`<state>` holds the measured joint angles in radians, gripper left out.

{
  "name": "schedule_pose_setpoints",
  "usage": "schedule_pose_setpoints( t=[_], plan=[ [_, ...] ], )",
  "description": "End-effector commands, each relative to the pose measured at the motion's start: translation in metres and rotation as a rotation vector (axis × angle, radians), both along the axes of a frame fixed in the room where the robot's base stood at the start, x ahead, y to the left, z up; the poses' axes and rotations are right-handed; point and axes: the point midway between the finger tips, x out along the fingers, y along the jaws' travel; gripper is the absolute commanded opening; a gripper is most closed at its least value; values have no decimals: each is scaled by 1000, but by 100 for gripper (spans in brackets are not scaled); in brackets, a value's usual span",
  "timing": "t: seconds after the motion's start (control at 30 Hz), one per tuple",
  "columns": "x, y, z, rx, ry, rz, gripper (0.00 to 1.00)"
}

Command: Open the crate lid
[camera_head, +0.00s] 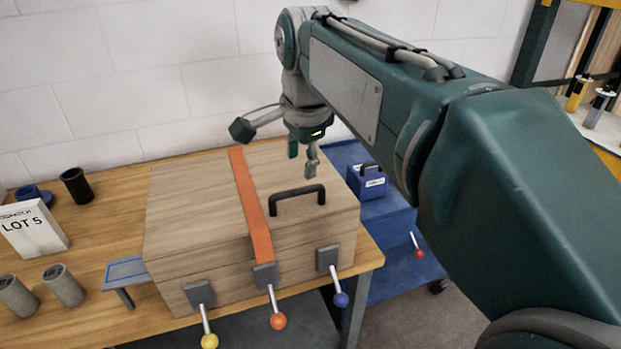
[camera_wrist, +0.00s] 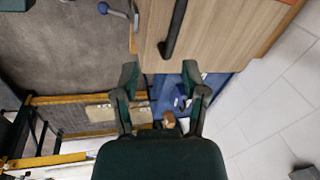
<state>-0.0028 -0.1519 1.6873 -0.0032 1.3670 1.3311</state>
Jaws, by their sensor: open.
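The wooden crate (camera_head: 185,262) stands on the table with its lid (camera_head: 195,205) closed. A black handle (camera_head: 297,191) stands on the right part of the lid, and also shows in the wrist view (camera_wrist: 174,30). An orange strap (camera_head: 250,200) runs across the lid and down the front. Three levers with a yellow knob (camera_head: 209,341), an orange knob (camera_head: 278,321) and a blue knob (camera_head: 341,299) hang along the front, tilted downward. My gripper (camera_head: 302,160) is open and empty, pointing down above the lid's back right part, behind and apart from the handle.
A blue cart (camera_head: 385,215) with a small blue box (camera_head: 367,182) stands right of the table. Left of the crate are a LOT 5 sign (camera_head: 32,229), grey cylinders (camera_head: 64,286) and a black cup (camera_head: 75,185). A white wall (camera_head: 130,80) is behind.

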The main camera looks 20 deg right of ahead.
Motion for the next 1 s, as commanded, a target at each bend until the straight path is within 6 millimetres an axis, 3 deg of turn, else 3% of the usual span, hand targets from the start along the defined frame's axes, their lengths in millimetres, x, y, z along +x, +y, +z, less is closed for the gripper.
schedule_pose_setpoints(
  t=[0.1,0.33,0.8,1.0],
  plan=[
    [21,2,8,34,30,-152,57],
    [30,-1,6,55,46,-244,57],
    [44,-1,-72,54,47,-241,57],
    [48,-1,-92,54,46,-240,57]
  ],
)
